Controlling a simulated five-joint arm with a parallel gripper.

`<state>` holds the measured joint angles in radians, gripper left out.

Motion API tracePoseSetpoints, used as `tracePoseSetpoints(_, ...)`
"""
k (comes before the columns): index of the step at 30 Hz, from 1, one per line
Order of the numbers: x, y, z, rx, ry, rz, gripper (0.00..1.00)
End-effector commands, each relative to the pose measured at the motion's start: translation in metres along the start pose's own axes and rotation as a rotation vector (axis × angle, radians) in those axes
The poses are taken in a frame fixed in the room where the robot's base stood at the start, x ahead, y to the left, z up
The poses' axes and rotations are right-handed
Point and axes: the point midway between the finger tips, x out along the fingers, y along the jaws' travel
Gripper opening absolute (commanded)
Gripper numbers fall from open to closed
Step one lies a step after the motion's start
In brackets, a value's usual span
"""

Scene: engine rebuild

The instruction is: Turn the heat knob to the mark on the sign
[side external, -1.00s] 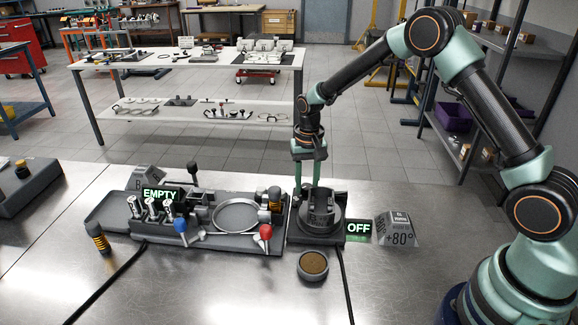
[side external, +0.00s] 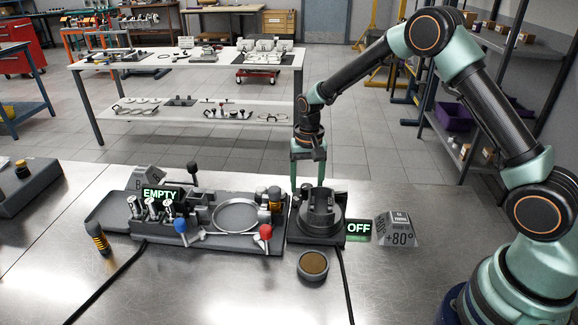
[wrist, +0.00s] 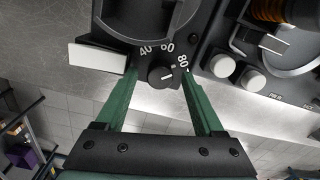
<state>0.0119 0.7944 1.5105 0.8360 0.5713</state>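The heat knob (wrist: 161,75) is a small dark round knob with a pale pointer line, on the dark heater unit (side external: 318,236). In the wrist view its scale shows 40, 60 and 80, and the line points roughly rightward; its exact reading is hard to tell. My gripper (wrist: 157,76) is open, with one green finger on each side of the knob and visible gaps between. In the side view my gripper (side external: 306,182) hangs over the back of the heater, which hides the knob. The grey wedge sign (side external: 397,229) reads +80°.
A green-lit OFF display (side external: 358,229) stands between heater and sign. To the left is a fixture tray (side external: 215,243) with a ring, levers and an EMPTY display (side external: 161,194). A round brown-topped tin (side external: 313,264) sits in front. The bench front is mostly clear.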

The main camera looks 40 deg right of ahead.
Motion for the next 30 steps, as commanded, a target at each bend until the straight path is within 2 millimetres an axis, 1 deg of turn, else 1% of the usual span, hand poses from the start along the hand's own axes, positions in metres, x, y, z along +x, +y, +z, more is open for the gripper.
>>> tracePoseSetpoints(5,-0.005,0.000,0.000,-0.001,0.001,-0.001,0.70)
tracePoseSetpoints(8,-0.017,0.000,-0.001,-0.001,0.003,-0.002,0.70)
tracePoseSetpoints(18,-0.085,-0.001,-0.001,0.000,0.004,-0.002,0.70)
tracePoseSetpoints(21,-0.101,0.000,-0.001,0.000,0.003,-0.002,0.70)
tracePoseSetpoints(25,-0.114,0.000,0.000,0.000,0.001,-0.001,0.70)
tracePoseSetpoints(30,-0.121,0.000,0.000,0.000,0.000,0.000,0.70)
